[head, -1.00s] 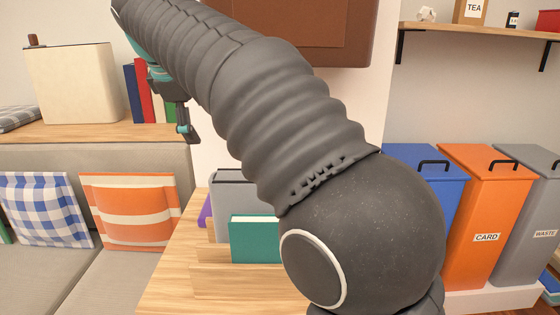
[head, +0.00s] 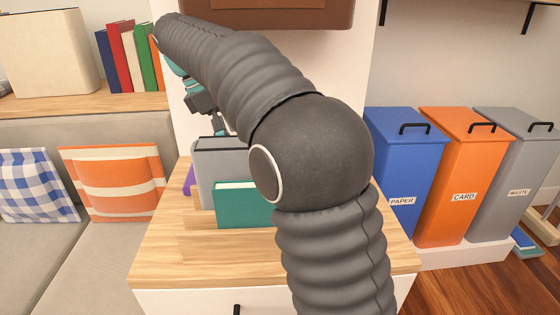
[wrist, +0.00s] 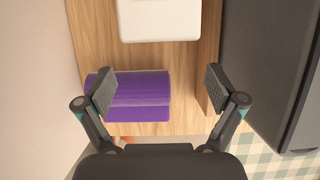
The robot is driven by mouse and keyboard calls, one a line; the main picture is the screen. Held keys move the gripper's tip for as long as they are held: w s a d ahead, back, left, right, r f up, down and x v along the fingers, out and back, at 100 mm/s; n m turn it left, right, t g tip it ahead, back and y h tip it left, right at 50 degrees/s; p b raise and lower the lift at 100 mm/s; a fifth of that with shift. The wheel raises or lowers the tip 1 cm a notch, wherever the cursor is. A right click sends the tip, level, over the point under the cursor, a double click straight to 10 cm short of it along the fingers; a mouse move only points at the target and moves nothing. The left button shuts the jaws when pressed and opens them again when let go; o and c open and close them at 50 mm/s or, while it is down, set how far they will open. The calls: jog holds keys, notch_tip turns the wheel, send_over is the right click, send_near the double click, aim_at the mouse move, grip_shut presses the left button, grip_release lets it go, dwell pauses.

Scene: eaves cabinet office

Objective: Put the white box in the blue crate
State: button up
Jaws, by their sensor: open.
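My gripper (wrist: 159,88) is open and empty, with its fingers spread above a purple ridged object in the wrist view. In the head view my gripper (head: 212,112) hangs behind my arm, just above the grey upright file. A white object with rounded corners (wrist: 158,20), which looks like the white box, lies on the wood at the top of the wrist view, cut off by the frame edge and beyond my fingertips. It does not show in the head view, where my arm and the files cover that area. I cannot make out the blue crate for certain.
The purple object (wrist: 140,92) lies below my fingers. A grey file (head: 222,172) and green book (head: 240,203) stand on the wooden top (head: 170,250). Blue (head: 405,160), orange (head: 458,175) and grey (head: 510,165) lidded bins stand right. Small blue items (head: 525,243) lie on the floor.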

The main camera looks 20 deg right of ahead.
jog(key=s+d+f+b, duration=0.1)
jog(key=s+d+f, duration=0.1)
jog(key=d, duration=1)
jog(key=shift+s+f, duration=0.2)
jog(key=shift+f, duration=0.2)
jog(key=shift+f, duration=0.1)
jog(key=shift+f, duration=0.1)
jog(key=c, duration=1.2)
jog(key=shift+c, duration=0.2)
